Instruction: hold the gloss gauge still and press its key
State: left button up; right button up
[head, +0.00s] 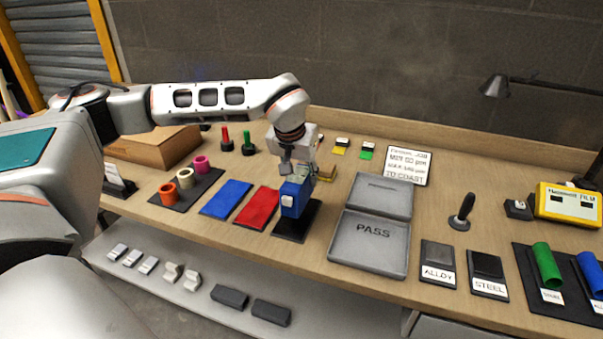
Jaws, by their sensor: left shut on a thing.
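The gloss gauge looks to be the blue block (299,190) with a pale square face on its front, which may be its key. It stands at the front of the bench, over a dark mat (291,226). My left gripper (298,174) comes down on it from above and is shut on its upper part. The fingers hide some of the gauge's top, and I cannot tell whether its base touches the mat. My right gripper is not in view.
Red (258,207) and blue (227,197) panels lie left of the gauge. A grey PASS tray (369,240) stands close on its right. ALLOY (437,264) and STEEL (488,275) plates lie further right. A lower shelf (190,300) holds small blocks.

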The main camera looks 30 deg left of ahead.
pick_arm(q)
jog(key=shift+f+b, duration=0.35)
jog(key=shift+f, duration=0.9)
jog(key=shift+f, duration=0.35)
jog(key=shift+f, duration=0.35)
jog(key=shift+f, duration=0.2)
jog(key=shift+f, duration=0.15)
dwell(0.7)
jog(key=shift+s, duration=0.1)
dwell(0.5)
